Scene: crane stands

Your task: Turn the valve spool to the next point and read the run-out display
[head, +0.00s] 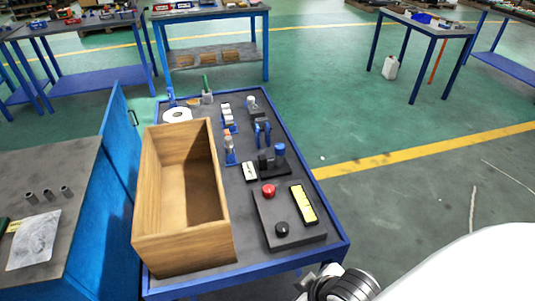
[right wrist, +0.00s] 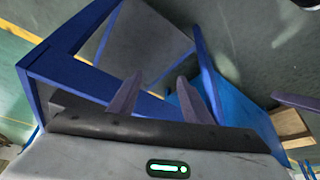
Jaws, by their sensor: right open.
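On a blue-framed bench a dark fixture (head: 274,167) with a blue knob stands near the middle. Blue forked supports (head: 263,134) stand behind it. I cannot tell for sure which part is the valve spool. A small pale device (head: 249,172) lies left of the fixture and could be the run-out display; its reading is too small to make out. A dark control box (head: 290,232) in front has a red button, a black knob and a yellow panel. My right gripper (right wrist: 161,78) is open and empty in the right wrist view, away from these parts. My left gripper is not in view.
An open, empty-looking wooden box (head: 222,245) fills the bench's left side. Small parts in blue holders (head: 230,150) stand beside it. A white ring-shaped item (head: 177,115) lies at the back. A blue cabinet (head: 118,150) adjoins on the left.

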